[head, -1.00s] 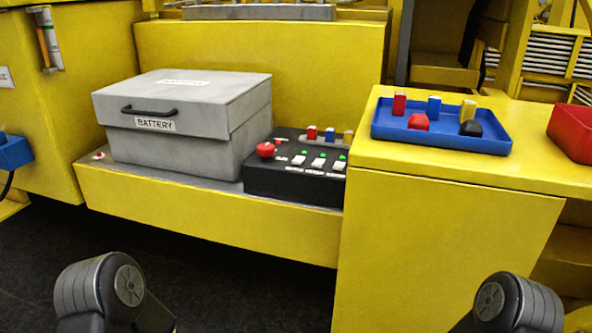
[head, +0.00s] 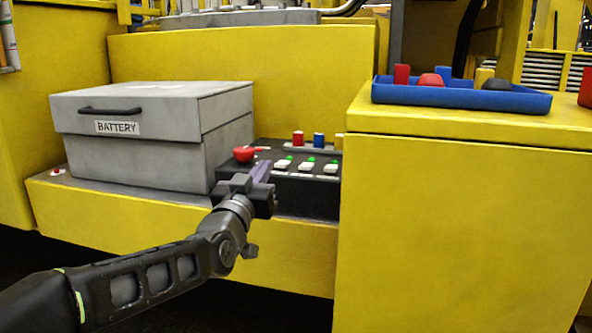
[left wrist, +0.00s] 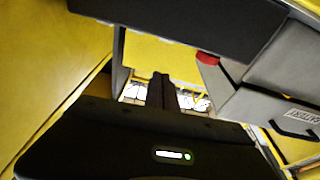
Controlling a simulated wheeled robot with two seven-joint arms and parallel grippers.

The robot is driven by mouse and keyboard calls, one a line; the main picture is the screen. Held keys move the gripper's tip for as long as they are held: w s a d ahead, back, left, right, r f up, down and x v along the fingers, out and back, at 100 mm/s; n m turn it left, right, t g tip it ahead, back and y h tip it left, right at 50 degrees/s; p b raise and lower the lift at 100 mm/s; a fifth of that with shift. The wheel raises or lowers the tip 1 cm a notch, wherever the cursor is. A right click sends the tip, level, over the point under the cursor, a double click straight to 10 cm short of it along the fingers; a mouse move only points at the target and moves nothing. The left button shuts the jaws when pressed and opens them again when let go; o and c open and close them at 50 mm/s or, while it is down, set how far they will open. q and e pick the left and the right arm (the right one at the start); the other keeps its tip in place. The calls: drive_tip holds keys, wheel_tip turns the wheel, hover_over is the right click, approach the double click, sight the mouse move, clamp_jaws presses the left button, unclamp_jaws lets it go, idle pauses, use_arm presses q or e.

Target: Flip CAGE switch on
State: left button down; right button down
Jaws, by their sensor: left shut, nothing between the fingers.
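The black control panel (head: 308,194) sits on the yellow ledge, with three white switches (head: 306,167), green lights behind them and a red knob (head: 244,153) at its left. The labels are too small to read, so I cannot tell which switch is CAGE. My left gripper (head: 263,169) is shut and empty at the panel's front left, its fingers pointing toward the switch row. I cannot tell whether it touches the panel, and it hides part of it. My right gripper is out of view.
The grey battery box (head: 140,150) stands close to the panel's left. Red, blue and yellow blocks stand along the panel's back. A higher yellow cabinet (head: 460,230) bounds the right, with a blue tray (head: 455,98) on top.

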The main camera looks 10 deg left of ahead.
use_arm(q)
drive_tip(key=shift+r+m, duration=0.2)
drive_tip(key=shift+m, duration=0.1)
drive_tip(key=shift+w, duration=0.15)
drive_tip(key=r+p, duration=0.2)
hover_over(278, 172)
drive_tip(key=shift+w, duration=0.35)
drive_tip(key=f, duration=0.2)
drive_tip(key=shift+s+f, duration=0.35)
drive_tip(key=shift+f, duration=0.05)
drive_tip(key=shift+s+f, duration=0.1)
drive_tip(key=shift+f, duration=0.45)
